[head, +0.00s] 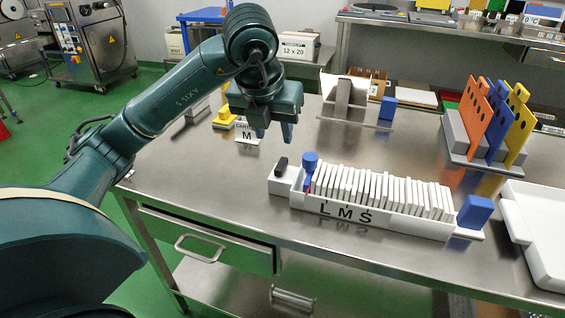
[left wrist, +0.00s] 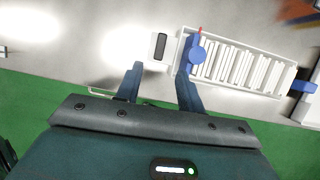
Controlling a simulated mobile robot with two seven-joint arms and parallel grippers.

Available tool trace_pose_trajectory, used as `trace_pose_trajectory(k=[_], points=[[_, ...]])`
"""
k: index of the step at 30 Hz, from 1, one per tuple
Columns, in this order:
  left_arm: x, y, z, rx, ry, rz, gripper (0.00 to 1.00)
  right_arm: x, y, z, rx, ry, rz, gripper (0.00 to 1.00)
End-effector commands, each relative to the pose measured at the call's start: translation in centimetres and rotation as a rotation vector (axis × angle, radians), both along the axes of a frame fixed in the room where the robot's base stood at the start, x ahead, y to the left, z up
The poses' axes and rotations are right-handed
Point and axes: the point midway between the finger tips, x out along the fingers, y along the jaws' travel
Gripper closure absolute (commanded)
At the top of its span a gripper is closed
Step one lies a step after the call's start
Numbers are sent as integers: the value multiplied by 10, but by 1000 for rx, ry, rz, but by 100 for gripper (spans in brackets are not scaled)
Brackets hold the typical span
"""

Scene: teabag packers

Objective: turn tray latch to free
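A long white tray (head: 400,222) marked L M S stands on the steel table, filled with a row of upright white packets (head: 385,190). At its left end is a blue latch knob (head: 310,159) with a small red mark beside it. The latch also shows in the left wrist view (left wrist: 197,54). A dark block (head: 281,164) sits on a white base left of the latch. My left gripper (head: 274,132) hangs above the table, behind and left of the latch. Its fingers (left wrist: 160,73) are apart with nothing between them. My right gripper is out of view.
A blue block (head: 475,211) sits at the tray's right end. A white bin (head: 540,240) is at far right. A grey rack (head: 460,140) holds orange, blue and yellow plates. A small M card (head: 246,132) stands near the left gripper. The table's front left is clear.

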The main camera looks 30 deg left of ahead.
Motion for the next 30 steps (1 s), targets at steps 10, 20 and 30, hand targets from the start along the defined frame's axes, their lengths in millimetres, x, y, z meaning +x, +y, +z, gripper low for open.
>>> trace_pose_trajectory(k=[10, 20, 30], points=[[26, 7, -70, -2, 6, -2, 62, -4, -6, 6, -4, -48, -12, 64], [38, 10, -97, -2, 2, -4, 62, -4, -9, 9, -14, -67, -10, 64], [39, 10, -98, -3, 1, -4, 68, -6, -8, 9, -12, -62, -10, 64]])
